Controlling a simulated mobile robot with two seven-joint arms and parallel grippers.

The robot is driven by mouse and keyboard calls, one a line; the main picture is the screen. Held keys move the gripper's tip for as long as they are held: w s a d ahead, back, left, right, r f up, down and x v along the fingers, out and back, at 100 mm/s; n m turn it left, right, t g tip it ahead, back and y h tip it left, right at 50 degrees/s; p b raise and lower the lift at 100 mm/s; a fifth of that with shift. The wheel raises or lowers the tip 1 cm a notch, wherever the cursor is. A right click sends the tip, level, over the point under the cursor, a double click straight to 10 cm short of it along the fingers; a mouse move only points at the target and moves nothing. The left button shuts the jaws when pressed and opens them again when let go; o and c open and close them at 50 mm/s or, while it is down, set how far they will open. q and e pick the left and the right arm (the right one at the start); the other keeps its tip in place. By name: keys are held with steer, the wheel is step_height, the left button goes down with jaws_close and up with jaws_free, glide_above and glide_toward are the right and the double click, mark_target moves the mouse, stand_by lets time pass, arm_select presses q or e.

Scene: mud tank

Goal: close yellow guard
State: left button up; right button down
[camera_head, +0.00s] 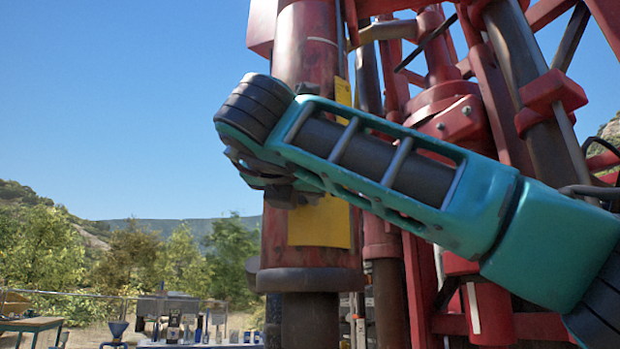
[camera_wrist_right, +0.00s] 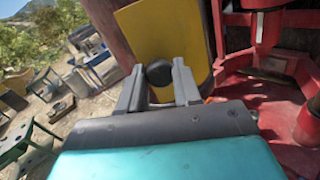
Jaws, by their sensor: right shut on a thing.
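The yellow guard (camera_head: 322,225) is a curved yellow panel on the large red vertical cylinder. In the head view my right arm crosses in front and hides its middle; a yellow strip shows above the arm. In the right wrist view the guard (camera_wrist_right: 168,28) stands just beyond my fingers, with a round black knob (camera_wrist_right: 158,72) in front of its face. My right gripper (camera_wrist_right: 159,82) has one finger on each side of the knob and is shut on it. In the head view the right gripper (camera_head: 287,193) is partly hidden against the cylinder. My left gripper is not in view.
The red cylinder (camera_head: 305,50) rises behind the guard. Red frame beams and pipes (camera_head: 480,100) fill the right side, close to my arm. Left of the cylinder is open air, with trees and a work table (camera_head: 30,323) far off.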

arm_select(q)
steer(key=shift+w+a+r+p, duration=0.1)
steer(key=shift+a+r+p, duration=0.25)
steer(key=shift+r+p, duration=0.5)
arm_select(e)
steer(key=m+h, duration=0.1)
steer(key=w+a+m+h, duration=0.1)
steer(key=h, duration=0.1)
steer(key=shift+w+a+r+g, duration=0.1)
steer(key=shift+w+a+g, duration=0.05)
steer(key=shift+w+g, duration=0.2)
steer(key=c, duration=0.8)
jaws_free()
arm_select(q)
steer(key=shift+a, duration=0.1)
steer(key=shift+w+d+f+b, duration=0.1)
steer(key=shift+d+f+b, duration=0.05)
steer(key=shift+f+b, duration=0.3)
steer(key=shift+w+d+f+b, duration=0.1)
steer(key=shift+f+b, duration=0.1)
steer(key=shift+b, duration=0.35)
arm_select(e)
steer(key=v, duration=1.3)
steer(key=shift+a, duration=0.2)
